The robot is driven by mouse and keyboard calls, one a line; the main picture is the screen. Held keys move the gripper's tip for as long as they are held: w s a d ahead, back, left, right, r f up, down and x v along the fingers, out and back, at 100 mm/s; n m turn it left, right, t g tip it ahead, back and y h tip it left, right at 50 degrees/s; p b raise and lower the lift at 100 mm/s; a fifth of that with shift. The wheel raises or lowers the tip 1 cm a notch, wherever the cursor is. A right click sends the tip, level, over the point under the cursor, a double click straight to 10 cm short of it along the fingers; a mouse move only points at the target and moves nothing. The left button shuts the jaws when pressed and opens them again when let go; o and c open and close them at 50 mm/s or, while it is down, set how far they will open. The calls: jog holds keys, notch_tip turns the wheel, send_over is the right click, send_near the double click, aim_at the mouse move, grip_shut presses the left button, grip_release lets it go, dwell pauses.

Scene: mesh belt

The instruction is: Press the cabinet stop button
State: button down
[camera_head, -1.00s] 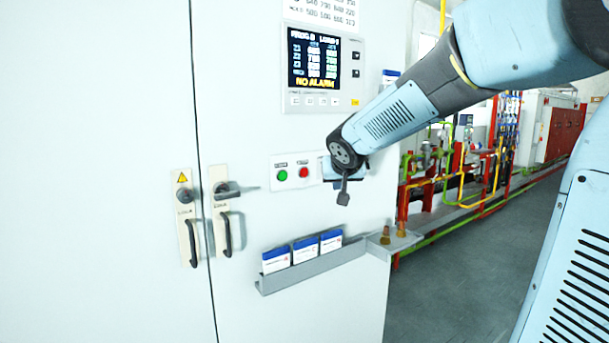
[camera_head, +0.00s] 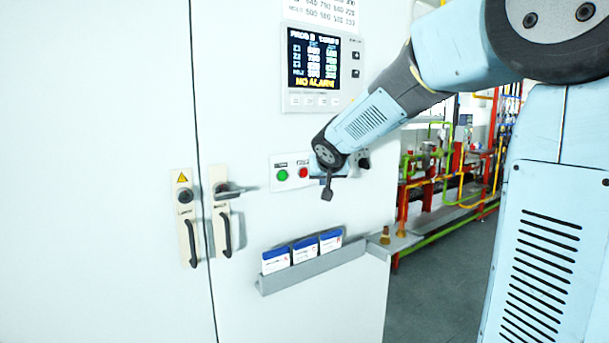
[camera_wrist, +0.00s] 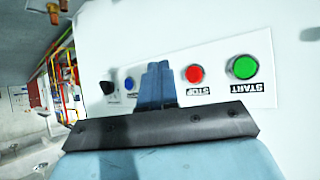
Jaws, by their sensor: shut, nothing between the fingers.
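The cabinet's button plate carries a red stop button (camera_head: 303,172) and a green start button (camera_head: 282,175). In the wrist view the red button (camera_wrist: 194,73), labelled STOP, lies just right of my gripper's fingertips, and the green button (camera_wrist: 243,67), labelled START, is farther right. My gripper (camera_wrist: 157,70) is shut and empty, its blue fingers together in front of the plate. In the head view my wrist sits just right of the red button and hides the fingers. I cannot tell whether the fingertips touch the plate.
A blue button (camera_wrist: 130,83) and a black knob (camera_wrist: 108,88) lie left of the fingers in the wrist view. A display panel (camera_head: 325,68) is above. A tray with blue-white boxes (camera_head: 312,268) is below. Door handles (camera_head: 224,235) stand at left.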

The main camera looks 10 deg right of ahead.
jog(key=shift+w+a, duration=0.4)
jog(key=shift+w, duration=0.5)
jog(key=shift+w+a, duration=0.45)
jog(key=shift+w, duration=0.45)
jog(key=shift+w+a, duration=0.4)
jog(key=shift+w, duration=0.5)
jog(key=shift+w+a, duration=0.1)
jog(key=shift+w, duration=0.05)
jog(key=shift+w+a, duration=0.1)
jog(key=shift+w, duration=0.1)
jog(key=shift+w+a, duration=0.2)
jog(key=shift+w, duration=0.2)
dwell(0.9)
jog(key=shift+s, duration=0.1)
jog(key=shift+s+d, duration=0.4)
jog(key=shift+s, duration=0.3)
jog(key=shift+s+d, duration=0.35)
jog(key=shift+s, duration=0.4)
jog(key=shift+s+d, duration=0.35)
jog(key=shift+s, duration=0.4)
jog(key=shift+s+d, duration=0.35)
jog(key=shift+s, duration=0.4)
